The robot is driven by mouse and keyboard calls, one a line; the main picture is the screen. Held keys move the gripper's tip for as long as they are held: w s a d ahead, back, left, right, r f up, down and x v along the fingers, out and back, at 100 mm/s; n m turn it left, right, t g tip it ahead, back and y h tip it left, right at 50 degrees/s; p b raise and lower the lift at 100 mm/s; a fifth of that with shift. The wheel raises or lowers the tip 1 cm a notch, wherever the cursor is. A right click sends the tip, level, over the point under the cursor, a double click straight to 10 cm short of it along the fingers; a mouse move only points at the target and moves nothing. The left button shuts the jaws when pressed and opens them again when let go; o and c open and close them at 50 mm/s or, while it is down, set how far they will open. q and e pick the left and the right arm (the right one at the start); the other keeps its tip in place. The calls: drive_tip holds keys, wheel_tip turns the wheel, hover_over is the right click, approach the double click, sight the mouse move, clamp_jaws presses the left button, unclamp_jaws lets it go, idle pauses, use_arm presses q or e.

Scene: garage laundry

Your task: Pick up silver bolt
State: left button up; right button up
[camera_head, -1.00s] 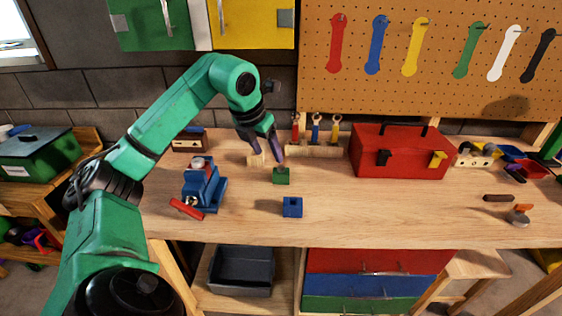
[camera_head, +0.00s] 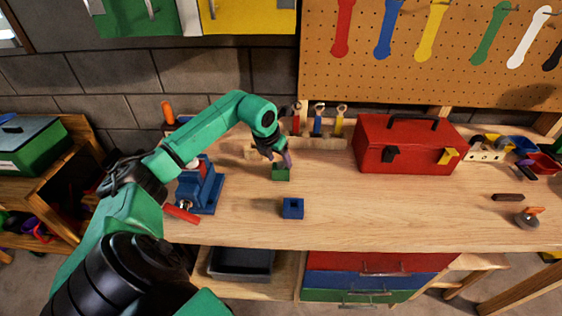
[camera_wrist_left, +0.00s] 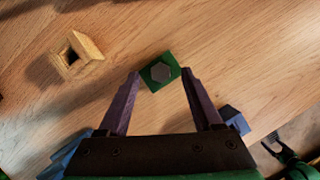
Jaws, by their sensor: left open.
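The silver bolt shows as a grey hexagonal head (camera_wrist_left: 161,73) in the wrist view, seated on a small green block (camera_wrist_left: 152,84). The green block (camera_head: 281,173) also shows in the head view, on the workbench, where my gripper hides the bolt. My left gripper (camera_head: 280,160) is just above the block. In the wrist view the left gripper (camera_wrist_left: 162,77) is open, with one purple finger on each side of the bolt head and nothing held.
A blue block with a hole (camera_head: 292,208) stands in front of the green one; a wooden block with a hole (camera_wrist_left: 90,48) stands to its left. A blue vise (camera_head: 205,190) is at left, a red toolbox (camera_head: 405,146) at right. The bench (camera_head: 390,215) is clear at centre right.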

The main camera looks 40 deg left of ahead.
use_arm(q)
drive_tip(key=shift+w+f, duration=0.25)
drive_tip(key=shift+f, duration=0.4)
clamp_jaws()
use_arm(e)
drive_tip(key=shift+s+a+r, duration=0.15)
drive_tip(key=shift+a+r, duration=0.05)
drive_tip(key=shift+a, duration=0.1)
use_arm(q)
drive_tip(key=shift+r, duration=0.1)
use_arm(e)
drive_tip(key=shift+d, duration=0.1)
